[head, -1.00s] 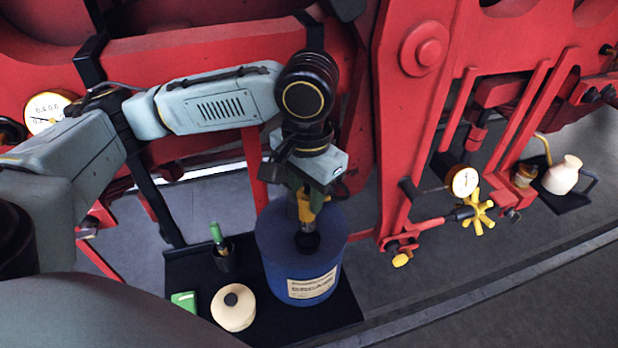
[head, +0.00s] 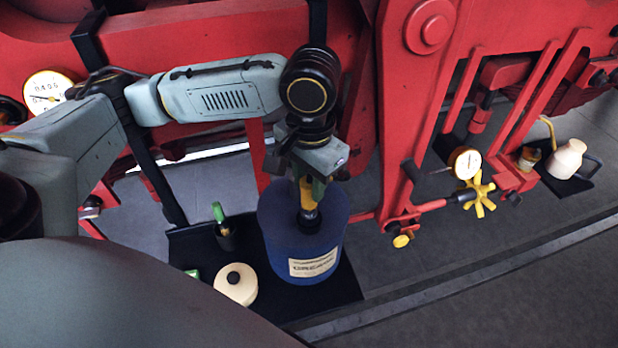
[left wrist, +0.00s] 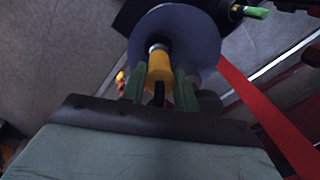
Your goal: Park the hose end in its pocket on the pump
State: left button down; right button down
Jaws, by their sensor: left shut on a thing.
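The pump is a blue drum (head: 304,248) with a cream label, standing on a black tray (head: 345,290); it also shows in the left wrist view (left wrist: 200,32). My left gripper (head: 309,196) points down over the drum's top. Its green fingers (left wrist: 160,88) are shut on the yellow hose end (left wrist: 161,68), one on each side. A dark round part (head: 308,220) lies just below the hose end at the drum's top. I cannot tell whether it is the pocket or the hose tip, nor how deep the hose end sits. My right gripper is out of view.
A cream lidded pot (head: 236,285) and a dark holder with a green-topped item (head: 221,225) stand on the tray left of the drum. Red frames rise behind. A gauge (head: 465,162) and yellow handwheel (head: 481,196) sit at the right. The floor right of the tray is clear.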

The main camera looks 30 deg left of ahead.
pick_arm(q)
jog(key=shift+f, duration=0.25)
dwell(0.3)
jog(key=shift+f, duration=0.15)
jog(key=shift+f, duration=1.4)
jog(key=c, duration=1)
grip_release()
jog(key=shift+o, duration=0.2)
